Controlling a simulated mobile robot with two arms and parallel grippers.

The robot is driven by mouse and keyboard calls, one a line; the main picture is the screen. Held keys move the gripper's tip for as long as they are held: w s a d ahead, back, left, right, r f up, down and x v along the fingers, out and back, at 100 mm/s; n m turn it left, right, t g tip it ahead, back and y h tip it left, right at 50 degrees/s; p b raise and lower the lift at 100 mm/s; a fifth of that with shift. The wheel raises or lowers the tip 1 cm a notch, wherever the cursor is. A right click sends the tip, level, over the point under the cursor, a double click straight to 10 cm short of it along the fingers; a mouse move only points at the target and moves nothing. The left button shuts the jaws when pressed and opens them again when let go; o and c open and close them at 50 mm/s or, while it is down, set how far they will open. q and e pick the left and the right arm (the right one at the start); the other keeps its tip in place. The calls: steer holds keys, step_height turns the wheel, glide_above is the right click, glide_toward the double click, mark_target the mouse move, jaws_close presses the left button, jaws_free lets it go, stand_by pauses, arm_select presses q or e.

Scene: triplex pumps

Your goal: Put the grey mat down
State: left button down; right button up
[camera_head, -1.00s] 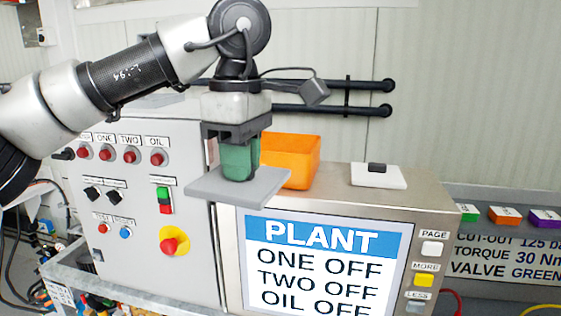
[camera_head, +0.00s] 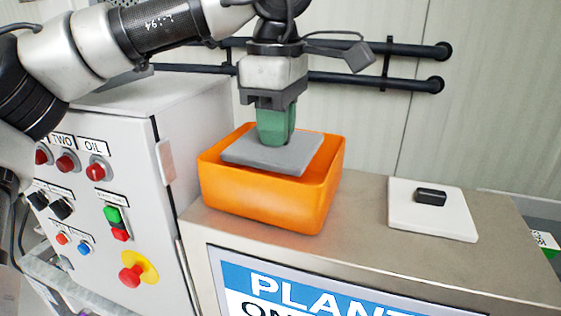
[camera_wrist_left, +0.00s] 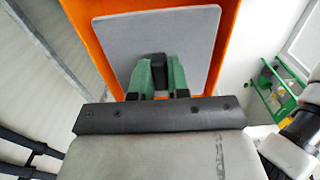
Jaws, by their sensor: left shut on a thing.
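The grey mat (camera_head: 272,158) is a flat square plate, held roughly level over the opening of the orange bin (camera_head: 262,200). I cannot tell whether it touches the bin's rim. My left gripper (camera_head: 275,138), with green fingers, points down and is shut on the mat's dark grip piece. In the left wrist view, the grey mat (camera_wrist_left: 155,35) lies beyond the green fingers (camera_wrist_left: 160,78), which close on the dark piece. The orange bin (camera_wrist_left: 88,30) shows around the mat's sides there. The bin's inside is mostly hidden by the mat. My right gripper is not in view.
The bin stands on a metal cabinet top (camera_head: 365,235). A white plate with a black knob (camera_head: 450,212) lies to its right, with bare top between them. A control panel box (camera_head: 165,110) stands on the left. Black pipes (camera_head: 340,77) run along the wall behind.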

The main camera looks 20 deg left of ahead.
arm_select(q)
step_height(320, 180, down, 3)
steer(key=shift+s+a+f+p, duration=0.1)
steer(key=shift+p, duration=0.35)
steer(key=f, duration=0.1)
steer(key=w+f+p, duration=0.1)
steer(key=f, duration=0.1)
steer(key=shift+f, duration=0.1)
steer(key=shift+s+f, duration=0.1)
steer(key=shift+s, duration=0.25)
steer(key=c, duration=1.1)
jaws_free()
steer(key=shift+w+f, duration=0.1)
steer(key=shift+w, duration=0.05)
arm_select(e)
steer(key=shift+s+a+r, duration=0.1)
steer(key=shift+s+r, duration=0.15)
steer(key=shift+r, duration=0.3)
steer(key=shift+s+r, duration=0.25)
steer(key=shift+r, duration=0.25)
